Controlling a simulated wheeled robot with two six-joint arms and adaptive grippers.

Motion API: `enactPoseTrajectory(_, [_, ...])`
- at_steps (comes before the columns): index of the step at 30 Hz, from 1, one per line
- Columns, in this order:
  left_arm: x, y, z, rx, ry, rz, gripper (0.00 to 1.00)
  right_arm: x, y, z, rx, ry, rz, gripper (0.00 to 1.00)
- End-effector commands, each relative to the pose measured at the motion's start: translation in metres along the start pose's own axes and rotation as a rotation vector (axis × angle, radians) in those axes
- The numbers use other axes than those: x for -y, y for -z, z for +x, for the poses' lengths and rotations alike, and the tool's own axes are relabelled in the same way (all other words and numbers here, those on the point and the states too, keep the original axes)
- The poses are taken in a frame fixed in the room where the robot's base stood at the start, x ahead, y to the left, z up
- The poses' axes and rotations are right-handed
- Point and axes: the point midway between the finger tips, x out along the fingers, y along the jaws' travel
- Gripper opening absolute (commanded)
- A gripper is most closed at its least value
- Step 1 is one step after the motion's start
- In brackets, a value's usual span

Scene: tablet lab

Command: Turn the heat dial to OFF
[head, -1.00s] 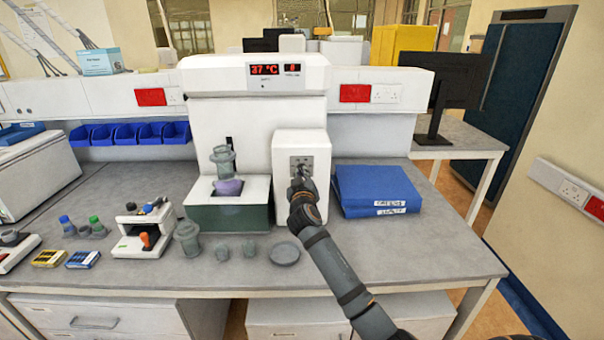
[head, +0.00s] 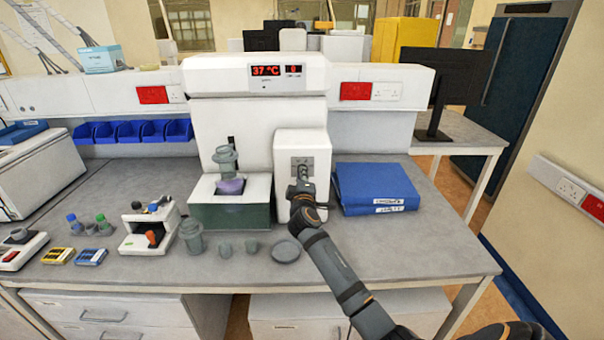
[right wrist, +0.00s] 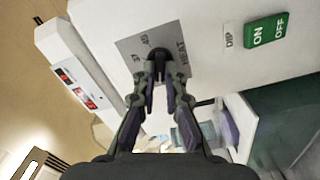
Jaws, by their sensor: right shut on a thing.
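The heat dial (right wrist: 158,54) is a small dark knob on a grey plate marked HEAT, with 37 and 40 readable, on the front of a white machine. In the head view the dial plate (head: 311,163) is partly covered by my right gripper (head: 303,176). In the right wrist view my right gripper (right wrist: 160,76) has its fingertips at the dial, one on each side, shut on it. The dial's pointer is hidden, so its setting cannot be read. My left gripper is not in view.
The machine's display (head: 278,70) reads 37 °C. A green ON/OFF switch (right wrist: 266,29) marked DIP sits beside the dial plate. Blue binders (head: 375,187) lie right of the machine. A grey dish (head: 287,250) and small cups stand in front.

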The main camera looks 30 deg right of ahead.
Motion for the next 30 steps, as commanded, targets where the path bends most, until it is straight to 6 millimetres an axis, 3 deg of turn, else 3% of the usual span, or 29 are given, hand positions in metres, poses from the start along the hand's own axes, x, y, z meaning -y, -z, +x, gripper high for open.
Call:
enactPoseTrajectory(22, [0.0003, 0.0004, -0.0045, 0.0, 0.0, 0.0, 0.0, 0.0016, -0.0004, -0.0002, 0.0, 0.002, -0.084, 0.0])
enactPoseTrajectory(23, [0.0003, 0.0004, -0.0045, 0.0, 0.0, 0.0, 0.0, 0.0016, -0.0005, -0.0002, 0.0, 0.002, -0.084, 0.13])
enactPoseTrajectory(27, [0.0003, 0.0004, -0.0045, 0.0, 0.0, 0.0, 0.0, 0.0013, -0.0004, -0.0001, 0.0, 0.001, -0.083, 0.32])
enactPoseTrajectory(30, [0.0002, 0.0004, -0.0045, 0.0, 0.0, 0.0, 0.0, 0.001, -0.0003, -0.0001, 0.0, 0.001, -0.083, 0.33])
